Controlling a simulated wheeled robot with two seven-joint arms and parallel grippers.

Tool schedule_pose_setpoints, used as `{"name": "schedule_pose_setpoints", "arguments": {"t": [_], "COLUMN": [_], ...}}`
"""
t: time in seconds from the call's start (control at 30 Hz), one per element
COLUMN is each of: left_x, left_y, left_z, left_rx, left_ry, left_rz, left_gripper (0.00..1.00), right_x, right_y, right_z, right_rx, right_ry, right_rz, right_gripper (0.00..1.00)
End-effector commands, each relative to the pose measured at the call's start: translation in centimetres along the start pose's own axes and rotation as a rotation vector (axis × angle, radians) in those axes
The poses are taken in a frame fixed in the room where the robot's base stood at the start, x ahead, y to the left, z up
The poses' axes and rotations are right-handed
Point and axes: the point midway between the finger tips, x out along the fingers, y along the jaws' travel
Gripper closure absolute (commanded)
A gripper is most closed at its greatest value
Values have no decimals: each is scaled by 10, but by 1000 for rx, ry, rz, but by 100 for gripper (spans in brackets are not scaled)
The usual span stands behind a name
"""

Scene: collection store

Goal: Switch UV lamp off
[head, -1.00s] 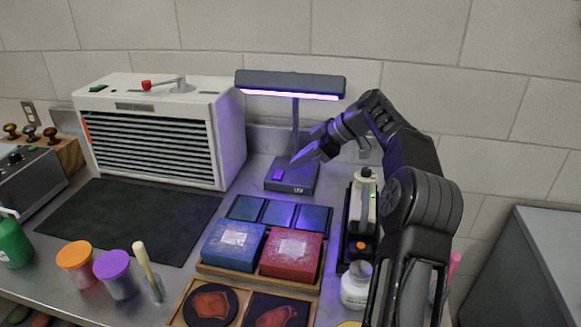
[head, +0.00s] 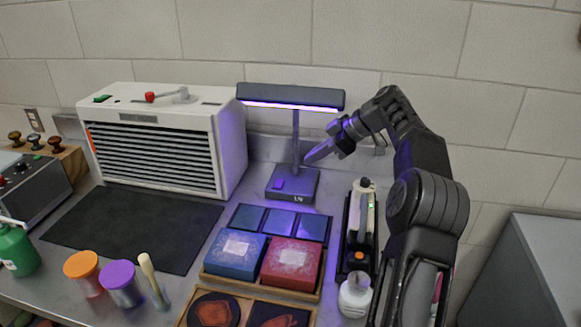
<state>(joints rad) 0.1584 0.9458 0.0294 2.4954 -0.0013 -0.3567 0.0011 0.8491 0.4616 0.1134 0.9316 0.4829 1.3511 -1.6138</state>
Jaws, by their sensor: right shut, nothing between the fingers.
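The UV lamp (head: 292,96) stands at the back of the bench, with a dark bar-shaped head, a thin post and a square base (head: 302,188). Its tube (head: 290,106) glows violet. A small violet switch (head: 279,184) sits on the left part of the base. My right gripper (head: 309,158) is shut and empty. Its tips point left, above the back right of the base near the post, and appear apart from the switch. My left gripper is not in view.
A white louvred unit (head: 235,150) with a red-knobbed lever stands left of the lamp. Blue and red boxes (head: 290,262) sit in front. A cream and black device (head: 362,225) and a white bottle (head: 354,296) stand at right. The dark mat (head: 130,225) is clear.

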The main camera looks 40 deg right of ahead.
Motion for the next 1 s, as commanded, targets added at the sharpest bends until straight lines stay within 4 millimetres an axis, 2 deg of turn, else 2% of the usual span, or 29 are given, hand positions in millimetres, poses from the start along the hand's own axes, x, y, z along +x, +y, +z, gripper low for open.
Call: {"name": "schedule_pose_setpoints", "arguments": {"t": [0.37, 0.57, 0.83, 1.0], "left_x": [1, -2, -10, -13], "left_y": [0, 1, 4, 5], "left_z": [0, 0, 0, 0], "left_rx": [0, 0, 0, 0], "left_ry": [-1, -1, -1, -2], "left_rz": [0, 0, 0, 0], "left_gripper": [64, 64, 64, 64], "right_x": [8, 32, 78, 96], "right_y": [0, -1, -1, 0], "right_z": [1, 0, 0, 0], "right_rx": [0, 1, 0, 0], "right_ry": [0, 0, 0, 0], "right_rz": [-2, -3, -5, -1], "right_gripper": [100, 100, 100, 100]}}
